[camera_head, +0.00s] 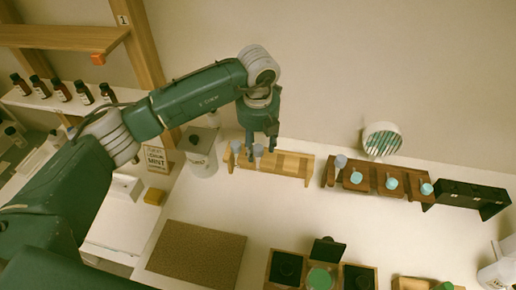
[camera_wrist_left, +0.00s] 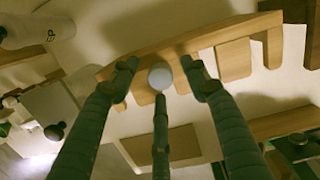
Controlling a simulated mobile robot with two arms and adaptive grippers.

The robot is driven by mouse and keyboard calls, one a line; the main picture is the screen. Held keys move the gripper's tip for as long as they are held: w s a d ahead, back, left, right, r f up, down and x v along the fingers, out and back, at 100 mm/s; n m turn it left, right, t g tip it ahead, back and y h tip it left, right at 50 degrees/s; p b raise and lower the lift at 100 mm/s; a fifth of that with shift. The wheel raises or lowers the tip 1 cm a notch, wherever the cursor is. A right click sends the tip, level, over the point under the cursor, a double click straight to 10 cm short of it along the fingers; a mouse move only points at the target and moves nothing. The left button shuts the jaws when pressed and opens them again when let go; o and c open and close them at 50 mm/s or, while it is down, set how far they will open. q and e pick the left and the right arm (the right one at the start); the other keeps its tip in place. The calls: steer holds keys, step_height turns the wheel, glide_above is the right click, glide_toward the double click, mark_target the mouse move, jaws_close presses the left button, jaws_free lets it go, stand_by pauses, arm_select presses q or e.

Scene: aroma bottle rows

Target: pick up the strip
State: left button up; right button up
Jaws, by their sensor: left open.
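My left gripper (camera_head: 262,138) is above the light wooden rack (camera_head: 292,164) by the back wall. Two slim pieces with pale grey tops stand in this rack: a left one (camera_head: 236,146) and a right one (camera_head: 258,150), close below my fingers. In the left wrist view my gripper (camera_wrist_left: 162,82) is open, with a round pale top (camera_wrist_left: 160,76) between its fingers at the rack (camera_wrist_left: 235,58). I cannot tell whether the fingers touch it. Which piece is the strip is not clear from its shape. My right gripper is not in view.
A dark wooden rack (camera_head: 347,179) with teal-topped pieces and a black rack (camera_head: 470,194) stand to the right. A white jar (camera_head: 200,158) is left of the light rack. A brown mat (camera_head: 197,254) lies in front. The white table between is clear.

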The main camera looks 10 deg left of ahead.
arm_select(q)
steer(key=c, duration=1)
steer(key=shift+w+r+b, duration=0.1)
steer(key=shift+r+b, duration=0.2)
steer(key=shift+r, duration=0.3)
steer(key=shift+r+b, duration=2.45)
steer(key=shift+r, duration=6.95)
